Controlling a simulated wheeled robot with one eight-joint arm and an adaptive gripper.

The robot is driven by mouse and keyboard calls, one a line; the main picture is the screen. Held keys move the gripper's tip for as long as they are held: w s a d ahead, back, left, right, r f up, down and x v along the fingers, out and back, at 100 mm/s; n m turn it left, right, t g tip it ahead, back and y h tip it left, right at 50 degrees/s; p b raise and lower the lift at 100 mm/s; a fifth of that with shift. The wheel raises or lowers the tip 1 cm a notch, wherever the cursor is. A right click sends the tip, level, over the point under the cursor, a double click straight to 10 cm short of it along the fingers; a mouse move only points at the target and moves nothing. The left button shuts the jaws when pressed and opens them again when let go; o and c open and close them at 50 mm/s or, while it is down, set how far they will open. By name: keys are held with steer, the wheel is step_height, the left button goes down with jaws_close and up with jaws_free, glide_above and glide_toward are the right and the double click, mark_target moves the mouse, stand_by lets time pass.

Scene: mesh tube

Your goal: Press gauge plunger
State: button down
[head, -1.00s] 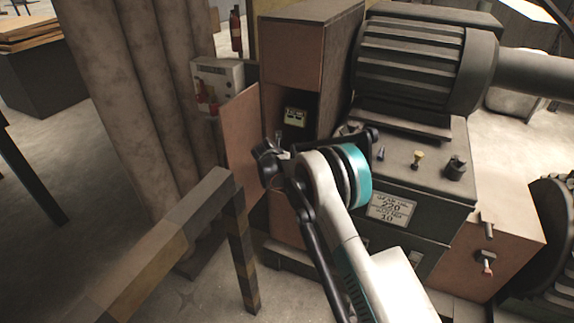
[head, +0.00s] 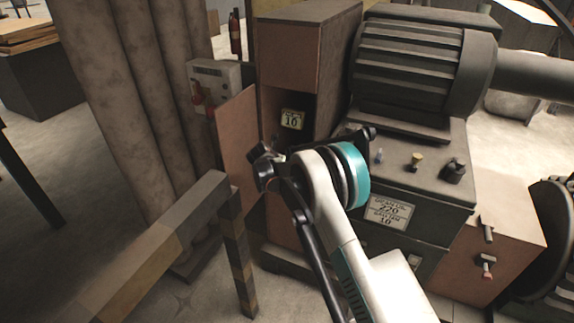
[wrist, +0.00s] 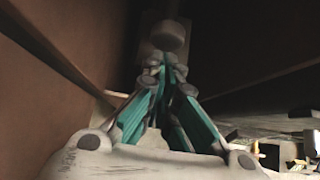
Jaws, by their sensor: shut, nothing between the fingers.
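A pale round plunger-like knob (wrist: 168,36) on a pale rectangular plate shows at the top centre of the wrist view, against a dark cavity. My gripper (wrist: 165,66) has teal-sided fingers that come together just below the knob in the picture. It is shut and empty. I cannot tell whether the fingertips touch the knob. In the head view my arm covers the gripper and the knob. My wrist is at the opening of the tall brown cabinet (head: 300,50).
The open cabinet door (head: 237,140) stands left of my wrist. A striped barrier rail (head: 237,250) is at the front left. A machine with a ribbed motor (head: 405,65), a control panel with knobs (head: 416,160) and a rating plate (head: 388,211) is close on the right.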

steer(key=p+v, duration=0.3)
steer(key=v, duration=0.8)
steer(key=shift+s+a+f, duration=0.25)
steer(key=shift+s+f, duration=0.05)
steer(key=shift+s, duration=0.15)
